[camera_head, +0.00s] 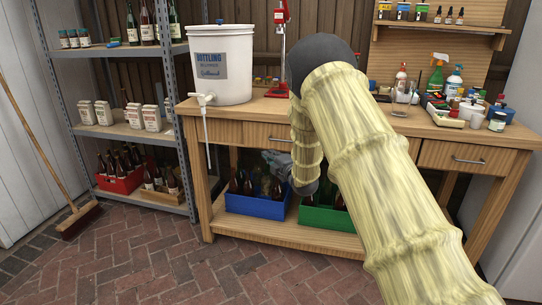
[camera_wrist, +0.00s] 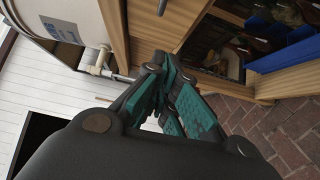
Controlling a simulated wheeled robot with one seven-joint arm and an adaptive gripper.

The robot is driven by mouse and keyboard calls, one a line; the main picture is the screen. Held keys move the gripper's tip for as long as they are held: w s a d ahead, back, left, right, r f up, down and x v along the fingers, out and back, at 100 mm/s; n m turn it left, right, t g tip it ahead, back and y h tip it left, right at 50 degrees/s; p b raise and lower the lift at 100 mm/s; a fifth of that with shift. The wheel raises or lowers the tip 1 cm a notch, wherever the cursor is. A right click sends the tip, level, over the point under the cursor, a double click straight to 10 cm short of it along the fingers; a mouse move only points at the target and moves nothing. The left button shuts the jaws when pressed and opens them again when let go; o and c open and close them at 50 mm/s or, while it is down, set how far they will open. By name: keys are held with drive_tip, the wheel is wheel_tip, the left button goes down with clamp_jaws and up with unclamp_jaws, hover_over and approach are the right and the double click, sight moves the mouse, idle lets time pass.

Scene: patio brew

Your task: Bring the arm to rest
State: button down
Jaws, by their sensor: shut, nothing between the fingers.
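My arm, in pale yellow wrinkled covering, reaches across the right half of the head view and bends down in front of the wooden workbench (camera_head: 285,233). My gripper (camera_head: 272,166) hangs in front of the bench, below the tabletop and near the blue crate. In the wrist view my gripper (camera_wrist: 168,118) shows teal finger pads brought together, with nothing seen between them. The white bottling bucket (camera_head: 222,65) stands on the bench with its tap and thin tube hanging down. The bucket also shows in the wrist view (camera_wrist: 75,15).
A blue crate (camera_head: 254,206) and a green crate (camera_head: 325,218) with bottles stand on the lower shelf. A metal rack (camera_head: 190,150) and a broom (camera_head: 80,218) are at left. Bottles and small items crowd the bench's right end. The brick floor (camera_head: 150,265) in front is clear.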

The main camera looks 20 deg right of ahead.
drive_tip(key=s+a+f+m+g+h, duration=0.1)
drive_tip(key=s+f+m+g, duration=0.15)
drive_tip(key=s+f, duration=0.5)
drive_tip(key=s+a+f+m+g, duration=0.25)
drive_tip(key=s+f, duration=0.25)
drive_tip(key=f, duration=0.5)
drive_tip(key=s+a+f+m+g+h, duration=0.1)
drive_tip(key=s+f+m, duration=0.3)
drive_tip(key=s+f, duration=0.3)
drive_tip(key=s+a+f+m+g, duration=0.25)
drive_tip(key=s+f, duration=0.55)
drive_tip(key=s, duration=0.4)
drive_tip(key=s+a+f+m+g, duration=0.2)
drive_tip(key=s+f+m+g, duration=0.2)
drive_tip(key=s+f, duration=0.55)
drive_tip(key=s+a+m+g, duration=0.2)
drive_tip(key=s+g, duration=0.1)
drive_tip(key=s, duration=1)
drive_tip(key=s+a+m+g, duration=0.2)
drive_tip(key=s+m, duration=0.1)
drive_tip(key=s, duration=1.1)
wheel_tip(320, 180, up, 25)
drive_tip(key=p, duration=2.4)
drive_tip(key=shift+w+f+h, duration=0.15)
drive_tip(key=shift+w+h, duration=0.1)
drive_tip(key=shift+h, duration=0.15)
